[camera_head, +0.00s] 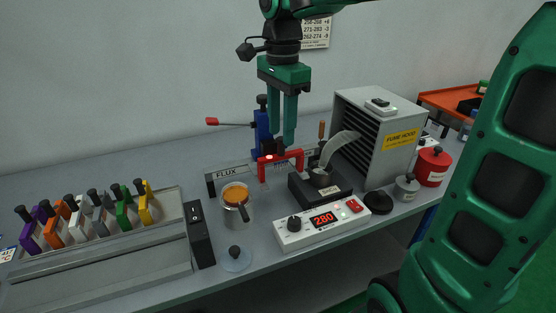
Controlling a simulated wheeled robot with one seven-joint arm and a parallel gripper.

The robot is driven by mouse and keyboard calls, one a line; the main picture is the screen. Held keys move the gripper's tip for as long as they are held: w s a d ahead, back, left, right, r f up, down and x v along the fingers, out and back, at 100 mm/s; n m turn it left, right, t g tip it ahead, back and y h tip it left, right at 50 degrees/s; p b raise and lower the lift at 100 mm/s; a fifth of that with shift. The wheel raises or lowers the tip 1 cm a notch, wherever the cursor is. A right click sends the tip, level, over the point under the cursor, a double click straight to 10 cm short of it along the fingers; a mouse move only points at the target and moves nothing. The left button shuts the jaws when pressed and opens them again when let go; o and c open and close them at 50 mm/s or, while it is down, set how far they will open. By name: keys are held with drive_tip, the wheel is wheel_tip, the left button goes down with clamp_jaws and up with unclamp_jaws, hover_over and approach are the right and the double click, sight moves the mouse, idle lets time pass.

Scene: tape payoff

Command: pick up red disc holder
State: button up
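A red bracket-shaped piece (281,158), which looks like the red disc holder, stands out in the middle of the bench in front of the blue lever press. A dark knob or grip (273,147) shows at its top. My gripper (283,140) points straight down with its two green fingers right at this dark part. The fingers have a narrow gap between them. I cannot tell whether they are closed on the dark part or only beside it.
A rack (100,262) with several coloured, black-knobbed holders is at left. Near the red piece are a pot of orange liquid (237,196), a heater box reading 280 (323,221), a blue lever press (262,133) and a grey fume hood (398,156). A red canister (434,166) stands at right.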

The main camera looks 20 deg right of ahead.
sight(281, 138)
wheel_tip(281, 138, down, 5)
drive_tip(key=shift+s, duration=0.1)
idle(0.3)
clamp_jaws()
